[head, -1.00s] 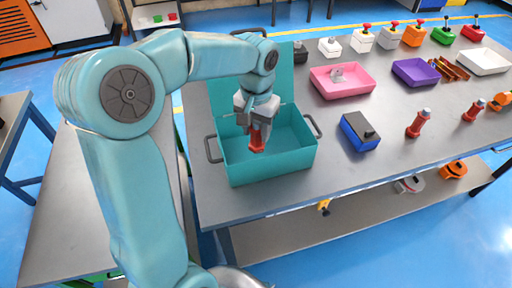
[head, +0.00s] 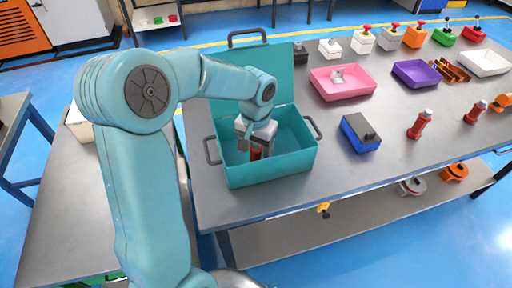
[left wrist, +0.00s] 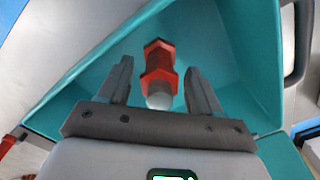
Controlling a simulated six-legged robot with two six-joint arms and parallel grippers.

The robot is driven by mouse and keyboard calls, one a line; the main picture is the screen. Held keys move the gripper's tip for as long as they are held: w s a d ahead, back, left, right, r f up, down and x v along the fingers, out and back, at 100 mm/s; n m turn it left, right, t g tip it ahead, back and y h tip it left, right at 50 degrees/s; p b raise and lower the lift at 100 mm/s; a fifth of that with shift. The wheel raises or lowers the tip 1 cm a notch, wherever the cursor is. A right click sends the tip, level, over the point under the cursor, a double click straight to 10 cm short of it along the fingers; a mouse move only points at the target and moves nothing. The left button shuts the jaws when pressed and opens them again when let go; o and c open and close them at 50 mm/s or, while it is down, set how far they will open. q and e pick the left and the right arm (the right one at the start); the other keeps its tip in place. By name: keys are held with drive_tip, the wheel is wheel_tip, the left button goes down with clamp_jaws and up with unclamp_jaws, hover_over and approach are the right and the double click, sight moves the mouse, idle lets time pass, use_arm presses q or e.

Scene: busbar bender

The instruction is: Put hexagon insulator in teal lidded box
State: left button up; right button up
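The hexagon insulator (left wrist: 158,68) is red with six-sided collars and a pale grey end. In the left wrist view it lies between my left gripper's fingers (left wrist: 158,88), with a gap on each side. In the head view a bit of its red (head: 256,153) shows below my left gripper (head: 256,148), inside the teal lidded box (head: 270,172). The box's lid stands open at the back. The fingers are open and down inside the box. I cannot tell whether the insulator touches the box floor. My right gripper is not in view.
Right of the box are a blue block with a black top (head: 360,132), a pink tray (head: 343,82) and a purple tray (head: 416,73). Red insulators (head: 420,125) stand farther right. The box's side handle (head: 314,127) sticks out. The table front is clear.

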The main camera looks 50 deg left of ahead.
use_arm(q)
drive_tip(key=shift+s+r, duration=0.1)
drive_tip(key=shift+r, duration=0.5)
wheel_tip(320, 180, up, 10)
drive_tip(key=shift+r+p, duration=0.1)
drive_tip(key=shift+p, duration=0.45)
drive_tip(key=shift+r, duration=0.6)
drive_tip(key=shift+f, duration=0.1)
